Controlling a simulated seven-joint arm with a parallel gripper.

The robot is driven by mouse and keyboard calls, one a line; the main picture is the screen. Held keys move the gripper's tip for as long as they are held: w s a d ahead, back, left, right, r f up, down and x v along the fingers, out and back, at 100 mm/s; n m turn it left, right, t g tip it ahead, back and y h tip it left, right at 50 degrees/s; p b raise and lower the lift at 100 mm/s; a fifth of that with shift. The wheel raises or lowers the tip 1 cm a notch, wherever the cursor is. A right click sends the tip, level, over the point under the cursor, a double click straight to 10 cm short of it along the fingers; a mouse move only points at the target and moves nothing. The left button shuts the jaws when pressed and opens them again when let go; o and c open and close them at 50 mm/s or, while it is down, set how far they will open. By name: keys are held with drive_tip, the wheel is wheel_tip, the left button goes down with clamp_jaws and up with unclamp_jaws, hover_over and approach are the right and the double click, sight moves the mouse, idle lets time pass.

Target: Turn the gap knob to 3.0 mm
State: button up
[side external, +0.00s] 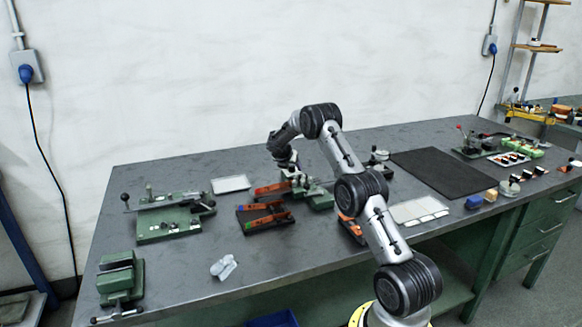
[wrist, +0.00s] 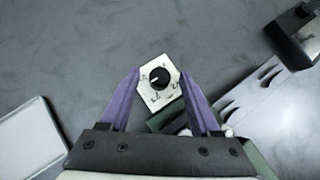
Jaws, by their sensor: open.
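The gap knob (wrist: 161,77) is a round black knob with a white pointer line. It sits on a pale dial plate (wrist: 157,99) whose markings are too small to read. The pointer faces left and slightly down in the wrist view. My gripper (wrist: 160,73) is open, with its purple fingers on either side of the plate and the knob between them. I cannot tell how far above the knob the fingertips are. In the side view, my wrist is over the green device (side external: 318,196) near the table's middle; the knob cannot be made out there.
A white tray (side external: 230,184) lies to the left of the device and also shows in the wrist view (wrist: 28,142). A green fixture (side external: 165,223) and a green vise (side external: 120,277) stand at left. A black mat (side external: 440,172) lies right.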

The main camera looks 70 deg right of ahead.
drive_tip(key=shift+d, duration=0.1)
clamp_jaws()
idle(0.3)
drive_tip(key=shift+f, duration=0.1)
drive_tip(key=shift+w+m+g, duration=0.2)
drive_tip(key=shift+m+g, duration=0.6)
drive_tip(key=shift+m, duration=0.3)
drive_tip(key=shift+w+m+g+y, duration=0.1)
drive_tip(key=shift+m+g+y, duration=0.2)
drive_tip(key=shift+m+g, duration=1.2)
drive_tip(key=shift+m, duration=0.5)
